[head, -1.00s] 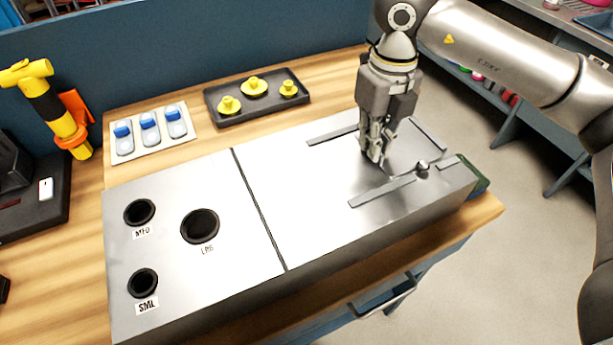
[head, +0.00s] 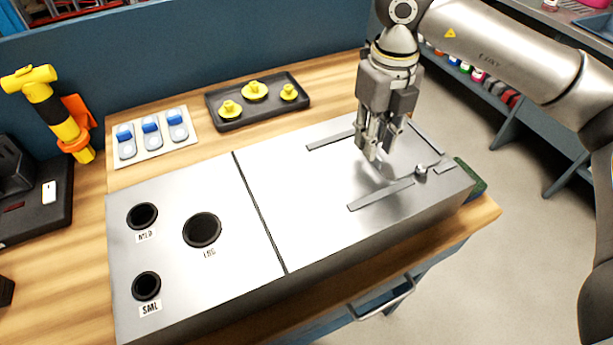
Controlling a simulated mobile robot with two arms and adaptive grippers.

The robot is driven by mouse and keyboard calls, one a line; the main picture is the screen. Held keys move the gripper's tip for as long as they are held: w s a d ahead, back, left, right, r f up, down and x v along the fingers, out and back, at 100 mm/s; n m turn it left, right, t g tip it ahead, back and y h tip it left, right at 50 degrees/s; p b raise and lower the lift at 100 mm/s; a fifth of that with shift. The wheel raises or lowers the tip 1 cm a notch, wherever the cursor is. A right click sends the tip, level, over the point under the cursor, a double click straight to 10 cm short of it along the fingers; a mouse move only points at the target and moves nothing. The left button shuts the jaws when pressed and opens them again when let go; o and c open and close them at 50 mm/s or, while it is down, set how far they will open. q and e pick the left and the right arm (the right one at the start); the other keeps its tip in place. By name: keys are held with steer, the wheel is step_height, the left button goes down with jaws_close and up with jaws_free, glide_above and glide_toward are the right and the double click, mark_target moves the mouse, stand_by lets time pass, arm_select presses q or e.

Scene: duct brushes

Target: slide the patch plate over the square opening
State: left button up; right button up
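The metal duct (head: 318,215) lies across the bench. Two flat rails are on its right half, a back rail (head: 331,140) and a front rail (head: 380,194). The surface between them is plain shiny metal. I cannot make out the patch plate's outline there, and no dark square opening shows. A small round metal knob (head: 421,169) stands by the right end of the front rail. My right gripper (head: 371,155) points down between the rails, its fingers spread, with nothing visible between them. Whether its tips touch the metal is unclear. My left gripper is not in view.
The duct's left half has round holes labelled MED, LRG (head: 202,230) and SML. Behind it are a dark tray (head: 257,100) with yellow knobbed parts and a pale board (head: 150,137) with blue-topped pieces. A yellow-black tool (head: 48,108) stands left. A green item (head: 468,180) is at the duct's right end.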

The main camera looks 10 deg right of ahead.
steer(key=shift+r+p, duration=1.65)
steer(key=shift+r, duration=1.45)
